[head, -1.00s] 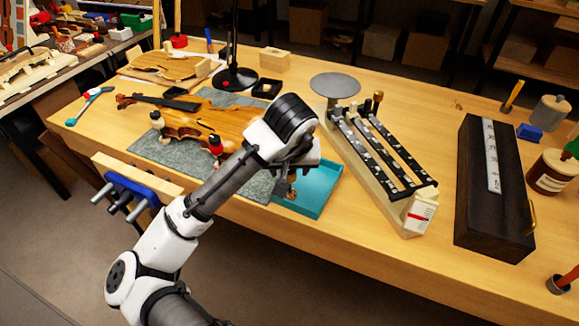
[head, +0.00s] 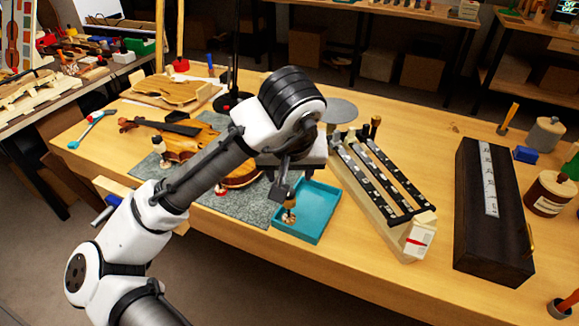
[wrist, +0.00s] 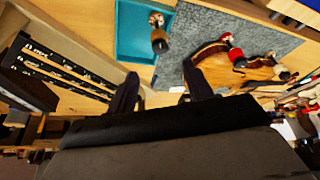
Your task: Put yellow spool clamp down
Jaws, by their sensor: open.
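The yellow spool clamp (head: 289,211) stands at the left side of the teal tray (head: 322,208), below my gripper. In the wrist view the clamp (wrist: 159,38) is by the tray edge that borders the grey mat, beyond the fingertips. My gripper (wrist: 160,88) is open, its two dark fingers apart with nothing between them. In the head view the gripper (head: 284,186) is partly hidden by my wrist, and one finger shows just above the clamp. The teal tray (wrist: 133,38) also shows in the wrist view. No contact between clamp and fingers is visible.
A violin (head: 180,143) lies on a grey mat (head: 222,200) left of the tray, with a red-topped clamp (wrist: 233,48) on it. A dark long box (head: 487,215) is farther right. The bench front is clear.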

